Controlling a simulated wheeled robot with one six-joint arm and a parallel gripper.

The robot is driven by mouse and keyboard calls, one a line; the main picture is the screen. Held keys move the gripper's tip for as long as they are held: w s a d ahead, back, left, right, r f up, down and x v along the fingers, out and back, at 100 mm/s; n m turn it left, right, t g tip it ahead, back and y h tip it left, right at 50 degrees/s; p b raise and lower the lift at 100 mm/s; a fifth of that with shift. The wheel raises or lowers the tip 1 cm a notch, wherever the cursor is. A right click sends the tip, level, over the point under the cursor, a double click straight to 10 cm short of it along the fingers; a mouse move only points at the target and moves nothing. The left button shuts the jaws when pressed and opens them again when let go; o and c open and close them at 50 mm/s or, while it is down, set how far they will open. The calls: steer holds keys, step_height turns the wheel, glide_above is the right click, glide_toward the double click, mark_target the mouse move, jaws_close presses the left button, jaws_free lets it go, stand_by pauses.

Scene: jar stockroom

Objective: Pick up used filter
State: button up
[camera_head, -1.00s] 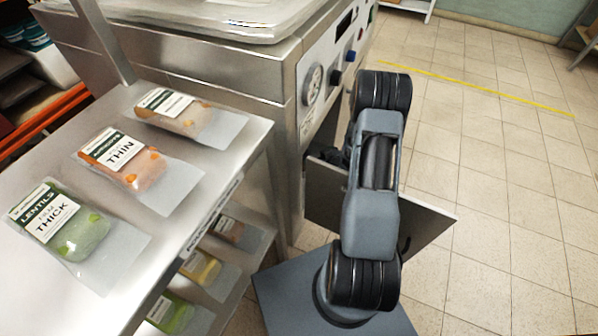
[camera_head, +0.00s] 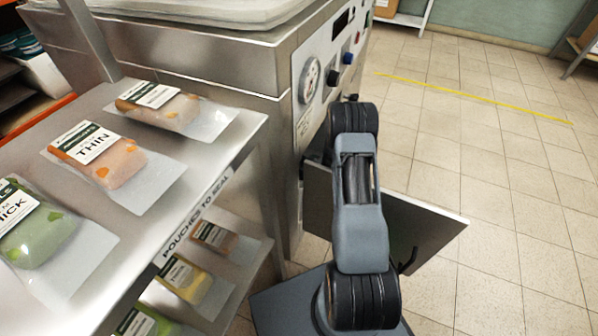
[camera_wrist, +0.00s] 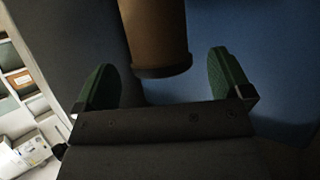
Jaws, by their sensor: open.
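A brown cylinder with a dark end rim (camera_wrist: 154,38), which looks like the used filter, shows at the top of the wrist view. My gripper (camera_wrist: 163,76) is open, with one green-padded finger to each side of the cylinder's near end. The fingers appear apart from it, and nothing is gripped. In the head view my arm reaches to the steel machine (camera_head: 240,110) beside its open door panel (camera_head: 425,222). The gripper and the filter are hidden there.
A steel shelf unit (camera_head: 205,205) with several labelled pouches (camera_head: 100,155) stands to the left, close to my arm. The open door panel juts out to the right. The tiled floor (camera_head: 500,150) beyond it is clear.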

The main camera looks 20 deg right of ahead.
steer(key=shift+b+x, duration=0.55)
steer(key=shift+x, duration=1.1)
steer(key=shift+c, duration=0.3)
steer(key=c, duration=1)
